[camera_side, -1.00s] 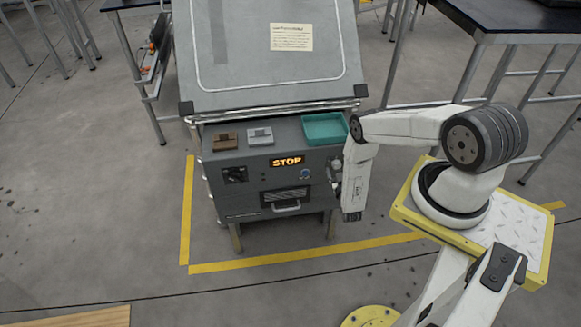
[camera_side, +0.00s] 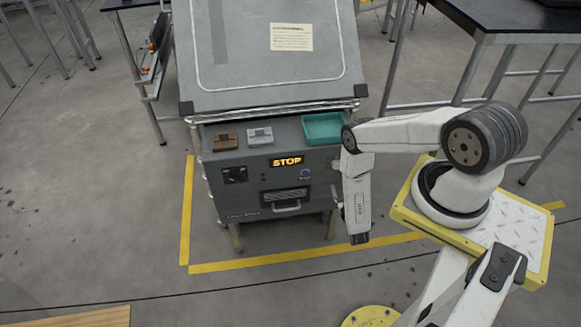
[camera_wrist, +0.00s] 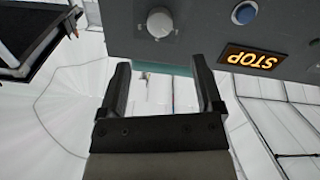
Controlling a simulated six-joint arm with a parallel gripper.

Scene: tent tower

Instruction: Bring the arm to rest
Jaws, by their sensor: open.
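My gripper (camera_wrist: 160,63) shows in the wrist view with its two dark fingers wide apart and nothing between them. In the side view my arm is bent, with its front link hanging down beside the right edge of the grey console. I cannot make out the fingers there. The console front (camera_side: 260,200) carries a lit orange STOP sign (camera_side: 286,162) and a blue button (camera_side: 305,174). In the wrist view the STOP sign (camera_wrist: 250,60), blue button (camera_wrist: 244,12) and a pale round knob (camera_wrist: 160,22) appear upside down, beyond the fingers.
On the console top are a brown block (camera_side: 225,141), a grey block (camera_side: 259,136) and a teal tray (camera_side: 324,127). A tilted grey board (camera_side: 240,80) stands behind. Yellow floor tape (camera_side: 270,260) borders the console. A dark table (camera_side: 500,18) stands back right.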

